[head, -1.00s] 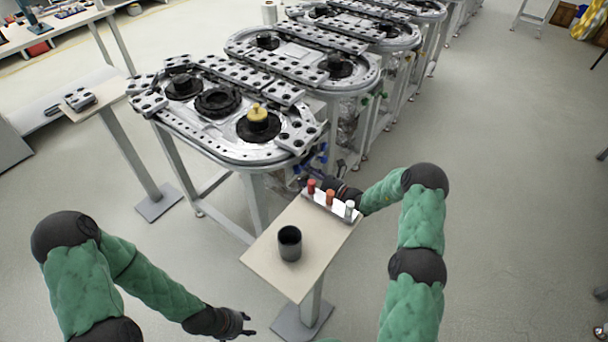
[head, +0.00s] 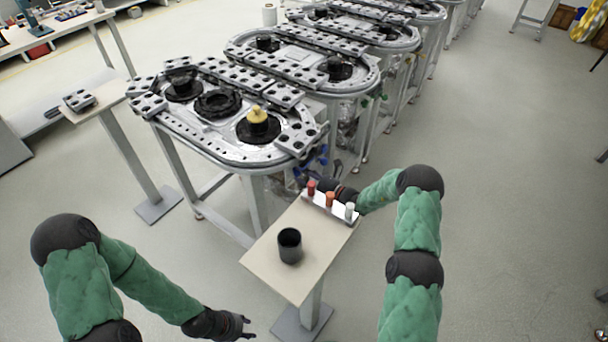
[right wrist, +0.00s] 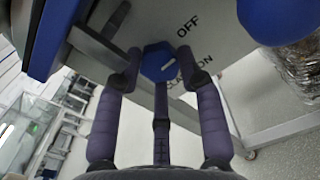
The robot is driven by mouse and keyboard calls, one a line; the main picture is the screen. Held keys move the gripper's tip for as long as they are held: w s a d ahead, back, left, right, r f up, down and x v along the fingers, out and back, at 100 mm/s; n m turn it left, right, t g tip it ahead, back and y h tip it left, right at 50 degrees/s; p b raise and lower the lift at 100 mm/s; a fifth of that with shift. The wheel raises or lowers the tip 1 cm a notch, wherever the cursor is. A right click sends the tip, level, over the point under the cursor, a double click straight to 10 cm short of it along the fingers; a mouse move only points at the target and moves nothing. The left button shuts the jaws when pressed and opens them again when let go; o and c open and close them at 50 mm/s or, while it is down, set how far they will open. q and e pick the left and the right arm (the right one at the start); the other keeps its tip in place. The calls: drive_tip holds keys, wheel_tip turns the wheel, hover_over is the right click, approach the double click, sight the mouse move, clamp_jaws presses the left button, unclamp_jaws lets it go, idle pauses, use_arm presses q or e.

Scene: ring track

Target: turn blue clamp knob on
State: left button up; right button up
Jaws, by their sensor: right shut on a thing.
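The blue clamp knob (right wrist: 158,62) is a blue faceted knob with a short white mark, in the right wrist view. It sits on a grey plate (right wrist: 215,55) printed "OFF" up and right of the knob, with a second, partly hidden word below. The fingers of my right gripper (right wrist: 158,75) are around the knob, one on each side, closed on it. In the head view my right gripper (head: 303,175) is at the near corner of the ring track (head: 210,150), by blue parts, and its fingertips are hard to see. My left gripper (head: 248,327) is open and empty at the bottom.
A small stand table (head: 265,262) holds a dark cup (head: 289,246) and a white rack (head: 345,212) with red, orange and white-topped items, close to my right forearm. Larger blue parts (right wrist: 55,35) flank the knob. Open floor lies to the right.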

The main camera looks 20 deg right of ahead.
drive_tip(key=m+p, duration=0.3)
drive_tip(key=m, duration=1.4)
drive_tip(key=shift+d+m, duration=0.15)
drive_tip(key=shift+m, duration=0.15)
idle(0.6)
drive_tip(key=o, duration=1.1)
drive_tip(key=shift+w, duration=0.1)
drive_tip(key=shift+o, duration=0.2)
